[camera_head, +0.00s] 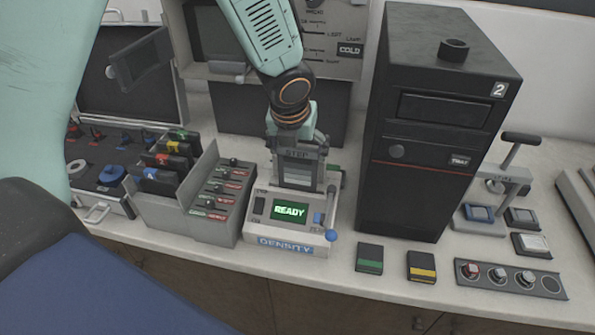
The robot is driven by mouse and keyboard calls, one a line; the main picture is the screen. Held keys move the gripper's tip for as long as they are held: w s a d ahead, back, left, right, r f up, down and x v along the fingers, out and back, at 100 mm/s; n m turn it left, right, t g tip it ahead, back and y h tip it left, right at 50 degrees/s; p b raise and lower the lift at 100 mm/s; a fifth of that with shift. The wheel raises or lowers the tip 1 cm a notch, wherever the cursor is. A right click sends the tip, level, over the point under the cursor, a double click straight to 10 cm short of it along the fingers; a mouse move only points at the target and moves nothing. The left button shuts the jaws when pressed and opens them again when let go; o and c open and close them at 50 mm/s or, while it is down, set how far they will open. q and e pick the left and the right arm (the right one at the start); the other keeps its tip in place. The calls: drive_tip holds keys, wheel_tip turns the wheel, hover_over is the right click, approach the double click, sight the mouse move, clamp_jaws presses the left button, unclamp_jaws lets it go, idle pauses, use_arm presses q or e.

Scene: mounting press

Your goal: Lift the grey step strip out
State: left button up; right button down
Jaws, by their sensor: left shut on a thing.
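The grey step strip (297,170), marked STEP at its top, stands upright at the back of the density meter (262,226). The meter is pale, with a lit green READY display, a blue-knobbed lever at its right and a DENSITY label in front. My left gripper (298,146) comes down from above and is shut on the top of the strip; the fingertips are small and partly hidden by the wrist. The strip's lower end meets the meter's top, and I cannot tell how deep it sits. My right gripper is not in view.
A tall black cabinet (428,125) marked 2 stands close at the right. A grey rack (190,228) of labelled cards is at the left. Green (369,258) and yellow (421,267) cartridges lie in front right. A grey instrument (330,40) stands behind.

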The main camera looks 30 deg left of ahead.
use_arm(q)
drive_tip(key=shift+f, duration=0.1)
drive_tip(key=shift+c, duration=0.7)
drive_tip(key=shift+s+a+r, duration=0.1)
drive_tip(key=shift+a+r, duration=0.1)
drive_tip(key=shift+a, duration=0.05)
wheel_tip(320, 180, up, 10)
drive_tip(key=p, duration=0.6)
drive_tip(key=shift+f, duration=0.2)
drive_tip(key=shift+d, duration=0.15)
drive_tip(key=shift+w, duration=0.2)
